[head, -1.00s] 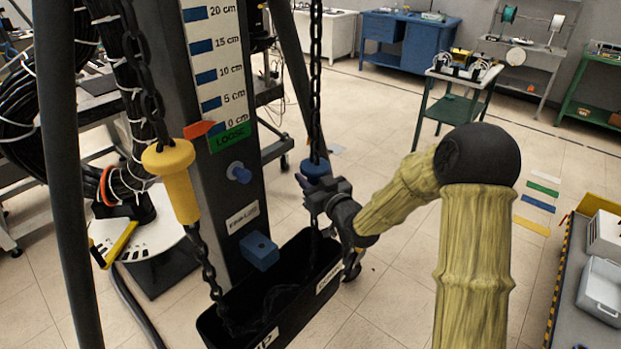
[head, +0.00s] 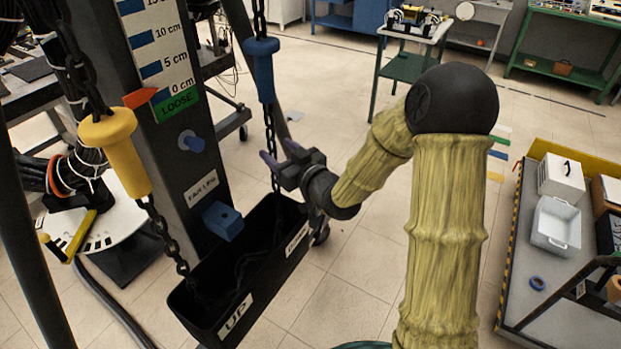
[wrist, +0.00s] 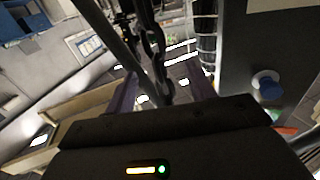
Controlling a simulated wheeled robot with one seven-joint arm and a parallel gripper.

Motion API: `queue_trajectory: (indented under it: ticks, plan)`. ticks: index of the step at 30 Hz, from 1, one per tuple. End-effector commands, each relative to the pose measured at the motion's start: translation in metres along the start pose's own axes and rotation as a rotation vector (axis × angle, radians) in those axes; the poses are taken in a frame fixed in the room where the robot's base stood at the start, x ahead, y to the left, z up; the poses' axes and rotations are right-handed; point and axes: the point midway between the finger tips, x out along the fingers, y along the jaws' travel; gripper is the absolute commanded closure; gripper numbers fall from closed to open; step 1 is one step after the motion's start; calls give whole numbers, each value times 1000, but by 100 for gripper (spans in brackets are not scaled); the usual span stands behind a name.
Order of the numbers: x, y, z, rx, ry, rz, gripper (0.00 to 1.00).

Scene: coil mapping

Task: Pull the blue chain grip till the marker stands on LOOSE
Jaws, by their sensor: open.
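The blue chain grip (head: 262,68) hangs upright on the right-hand chain, clear above my gripper (head: 274,160). My gripper is open around the bare chain below the grip. In the wrist view the dark chain (wrist: 158,62) runs between the spread fingers of my gripper (wrist: 163,88); whether they touch it I cannot tell. The orange marker (head: 140,97) has its tip near the 0 cm line, about at the upper edge of the green LOOSE band (head: 177,103). The white scale (head: 158,50) is on the dark column.
A yellow grip (head: 115,150) hangs on the left chain. A black bin (head: 265,290), labelled UP at one end, sits beneath the chains. A blue knob (head: 192,142) and blue block (head: 222,220) jut from the column. A grey-topped cart (head: 560,265) stands at right; floor between is clear.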

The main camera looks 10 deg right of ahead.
Motion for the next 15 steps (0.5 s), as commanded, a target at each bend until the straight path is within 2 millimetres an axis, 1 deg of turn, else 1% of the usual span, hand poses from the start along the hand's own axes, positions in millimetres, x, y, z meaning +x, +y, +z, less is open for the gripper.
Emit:
queue_trajectory:
  ticks: [1, 12, 14, 15]
  plan:
    - [-11, 1, 3, -2, -1, 3, 45]
    - [-85, 1, 2, -2, -1, 4, 45]
    - [-95, 1, 3, -2, -1, 4, 45]
    - [-94, 1, 4, -3, 4, 0, 45]
